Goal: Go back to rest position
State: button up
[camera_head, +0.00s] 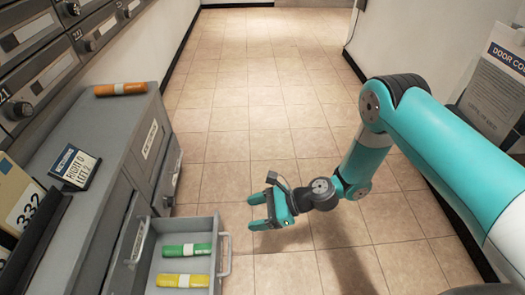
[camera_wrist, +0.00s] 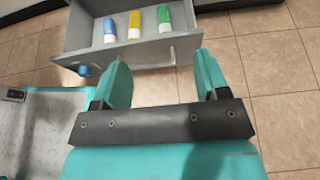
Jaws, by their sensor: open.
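My gripper (camera_head: 262,212) is open and empty, held out in front of the open drawer, to the right of its handle. In the wrist view its two teal fingers (camera_wrist: 164,85) stand apart with nothing between them. The open drawer (camera_head: 222,225) holds a green tube (camera_head: 187,250) and a yellow tube (camera_head: 183,281). The wrist view shows the drawer (camera_wrist: 185,47) with a blue tube (camera_wrist: 110,29), the yellow tube (camera_wrist: 135,24) and the green tube (camera_wrist: 164,18) in it. My teal arm reaches in from the right.
An orange tube (camera_head: 121,89) lies on the grey cabinet (camera_head: 105,125), near a small sign (camera_head: 75,167). Mailboxes (camera_head: 45,45) line the left wall. A "DOOR CO..." notice (camera_head: 497,80) stands at the right. The tiled floor (camera_head: 260,90) ahead is clear.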

jog(key=d+r+n+h+p, duration=0.1)
jog(key=d+r+n+h, duration=0.15)
jog(key=r+n, duration=0.7)
jog(key=d+r+n+h+p, duration=0.1)
jog(key=d+r+n+h, duration=0.2)
jog(key=r, duration=1.2)
jog(key=s+d+r+n+t+h+p, duration=0.1)
jog(key=s+d+r+n+h+p, duration=0.25)
jog(key=s+d+r+n, duration=1.05)
notch_tip(320, 180, up, 38)
jog(key=m+p, duration=0.2)
jog(key=p, duration=3.4)
jog(key=shift+s+a+r+m, duration=0.25)
jog(key=shift+a+m, duration=0.1)
jog(key=shift+a, duration=0.1)
